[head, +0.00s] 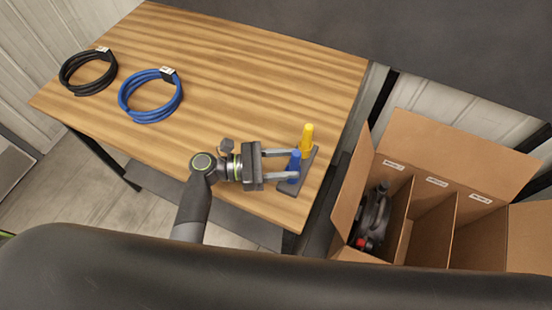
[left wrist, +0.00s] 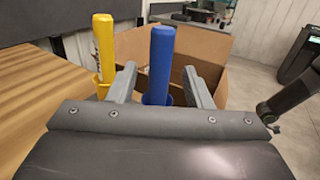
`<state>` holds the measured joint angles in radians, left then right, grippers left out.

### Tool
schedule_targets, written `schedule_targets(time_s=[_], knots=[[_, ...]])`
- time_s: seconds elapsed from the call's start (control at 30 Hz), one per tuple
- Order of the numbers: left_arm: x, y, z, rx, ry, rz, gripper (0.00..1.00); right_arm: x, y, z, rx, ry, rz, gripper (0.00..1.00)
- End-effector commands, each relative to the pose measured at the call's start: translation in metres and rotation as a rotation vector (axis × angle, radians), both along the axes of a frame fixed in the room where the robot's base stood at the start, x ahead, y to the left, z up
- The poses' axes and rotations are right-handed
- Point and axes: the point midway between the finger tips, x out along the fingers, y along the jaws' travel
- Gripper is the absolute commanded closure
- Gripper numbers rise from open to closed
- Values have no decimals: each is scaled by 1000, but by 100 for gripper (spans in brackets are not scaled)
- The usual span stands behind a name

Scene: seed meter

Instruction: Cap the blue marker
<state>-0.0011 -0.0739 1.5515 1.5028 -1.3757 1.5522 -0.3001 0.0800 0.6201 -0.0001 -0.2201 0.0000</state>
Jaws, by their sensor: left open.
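The blue marker (head: 295,161) stands upright in a dark holder (head: 312,171) at the right edge of the wooden table. It also shows in the left wrist view (left wrist: 161,62), between my fingers. A yellow marker (head: 307,136) stands behind it in the same holder, and appears left of my fingers in the left wrist view (left wrist: 104,45). My left gripper (head: 293,164) is open, with one finger on each side of the blue marker. I cannot tell whether the fingers touch it. No separate cap is distinguishable. My right gripper is not in view.
A black cable coil (head: 88,72) and a blue cable coil (head: 150,96) lie at the table's far left. An open cardboard box (head: 440,141) with labelled compartments stands right of the table, a dark device (head: 374,217) in its left compartment. The table's middle is clear.

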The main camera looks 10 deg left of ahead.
Motion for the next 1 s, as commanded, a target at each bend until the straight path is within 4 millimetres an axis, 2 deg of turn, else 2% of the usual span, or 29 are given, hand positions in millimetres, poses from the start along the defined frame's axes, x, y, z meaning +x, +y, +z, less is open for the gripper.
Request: schedule_targets(time_s=[0.17, 0.33, 1.0], knots=[[0, 1, 0, 0, -1, 0, 54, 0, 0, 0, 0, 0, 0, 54], [-3, 16, -3, 3, -1, 1, 54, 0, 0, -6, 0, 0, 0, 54], [-28, 140, -4, 5, 1, -1, 54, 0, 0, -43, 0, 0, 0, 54]])
